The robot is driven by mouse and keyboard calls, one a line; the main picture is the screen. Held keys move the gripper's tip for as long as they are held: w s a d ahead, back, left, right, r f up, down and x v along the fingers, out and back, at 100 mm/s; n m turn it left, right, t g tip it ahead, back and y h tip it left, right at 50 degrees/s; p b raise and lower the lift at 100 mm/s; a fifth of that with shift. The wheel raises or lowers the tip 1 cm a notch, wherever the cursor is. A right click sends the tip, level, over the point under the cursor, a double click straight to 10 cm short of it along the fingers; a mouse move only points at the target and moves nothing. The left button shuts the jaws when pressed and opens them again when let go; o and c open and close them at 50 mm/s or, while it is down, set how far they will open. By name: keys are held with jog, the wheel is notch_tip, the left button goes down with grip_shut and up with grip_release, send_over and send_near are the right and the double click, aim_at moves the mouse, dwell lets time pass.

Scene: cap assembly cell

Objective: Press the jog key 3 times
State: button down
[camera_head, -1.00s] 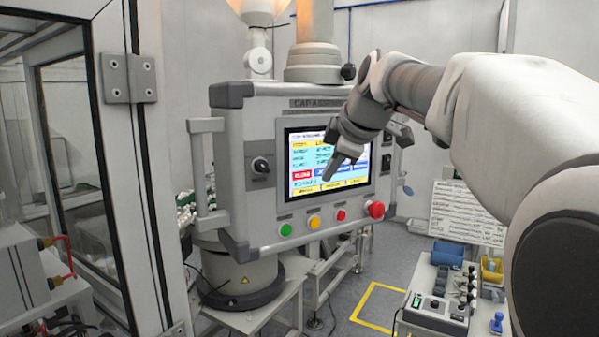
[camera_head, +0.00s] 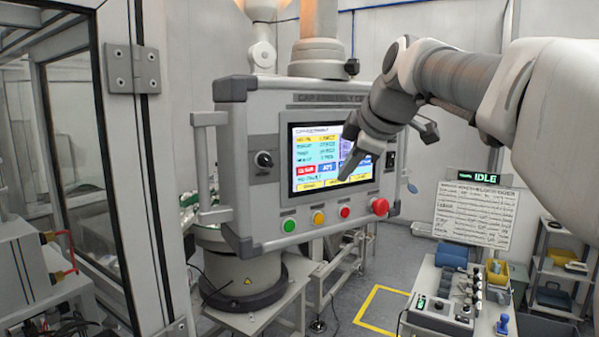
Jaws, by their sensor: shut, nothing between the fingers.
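The control panel (camera_head: 262,215) hangs in the middle of the view with a lit touchscreen (camera_head: 302,160). The screen shows rows of text, and red, blue and yellow keys (camera_head: 310,185) along its lower part; the lettering is too small to tell which is the jog key. My gripper (camera_head: 345,177) is shut and empty, its tip in front of the lower right part of the screen. The gripper hides part of the screen's right side. I cannot tell whether the tip touches the glass.
Below the screen are a green button (camera_head: 289,226), a yellow button (camera_head: 318,218), a red button (camera_head: 345,212) and a larger red knob (camera_head: 380,206). A black rotary switch (camera_head: 264,159) is left of the screen. A bench (camera_head: 425,290) with parts stands lower right.

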jog(key=shift+s+d+b, duration=0.2)
jog(key=shift+s+d, duration=0.1)
jog(key=shift+s, duration=0.3)
jog(key=shift+s+d+b, duration=0.2)
jog(key=shift+s+d, duration=0.1)
jog(key=shift+s, duration=0.3)
dwell(3.8)
